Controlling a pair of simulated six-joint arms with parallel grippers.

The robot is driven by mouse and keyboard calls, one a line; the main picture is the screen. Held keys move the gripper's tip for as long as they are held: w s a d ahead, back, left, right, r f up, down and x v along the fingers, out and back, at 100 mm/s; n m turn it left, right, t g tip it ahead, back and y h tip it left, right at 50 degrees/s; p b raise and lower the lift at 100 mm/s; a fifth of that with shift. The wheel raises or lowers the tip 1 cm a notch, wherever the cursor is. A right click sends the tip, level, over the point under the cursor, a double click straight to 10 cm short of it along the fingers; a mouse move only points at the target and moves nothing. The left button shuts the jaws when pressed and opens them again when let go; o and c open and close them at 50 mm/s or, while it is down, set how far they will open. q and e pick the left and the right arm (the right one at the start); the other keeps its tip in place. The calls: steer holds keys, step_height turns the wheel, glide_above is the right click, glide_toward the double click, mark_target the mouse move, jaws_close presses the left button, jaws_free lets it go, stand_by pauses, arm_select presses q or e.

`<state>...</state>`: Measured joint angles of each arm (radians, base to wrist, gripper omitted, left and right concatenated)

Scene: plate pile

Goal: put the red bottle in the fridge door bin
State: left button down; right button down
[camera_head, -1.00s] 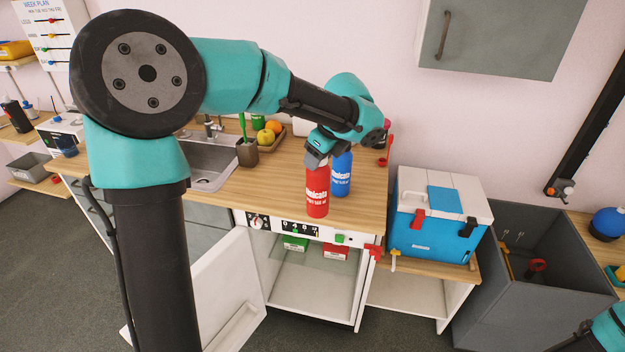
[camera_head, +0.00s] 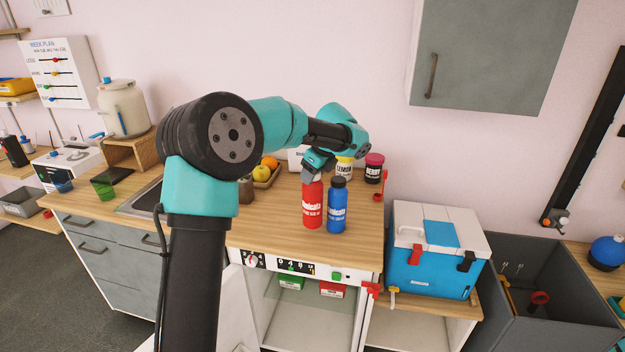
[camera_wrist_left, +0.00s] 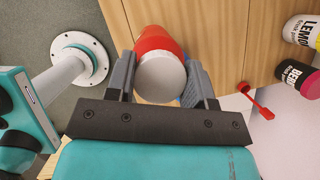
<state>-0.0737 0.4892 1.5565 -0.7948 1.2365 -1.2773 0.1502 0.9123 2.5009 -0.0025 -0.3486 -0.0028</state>
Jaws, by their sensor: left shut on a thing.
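The red bottle (camera_head: 313,207) is upright at the wooden counter, just left of a blue bottle (camera_head: 337,208). My left gripper (camera_head: 317,168) comes from above and is shut on its top end. In the left wrist view the gripper (camera_wrist_left: 163,85) has one finger on each side of the bottle's pale cap (camera_wrist_left: 160,78), with its red body (camera_wrist_left: 157,42) beyond. I cannot tell whether its base touches the counter. The white fridge (camera_head: 300,318) is open under the counter. Its door (camera_head: 236,312) is swung to the left, mostly behind my arm; its bin is hidden. My right gripper is not in view.
Lemon (camera_head: 344,168) and berry (camera_head: 374,168) jars stand behind the bottles. A blue-and-white cooler (camera_head: 434,262) stands right of the counter on a lower shelf. The counter's front is clear.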

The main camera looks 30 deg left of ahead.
arm_select(q)
steer(key=w+a, duration=0.1)
steer(key=w, duration=0.2)
steer(key=shift+a+f, duration=0.1)
steer(key=shift+a, duration=0.25)
steer(key=shift+s, duration=0.1)
steer(key=shift+f, duration=1.9)
steer(key=shift+c, duration=2.4)
jaws_free()
steer(key=v, duration=1.2)
steer(key=shift+o, duration=0.2)
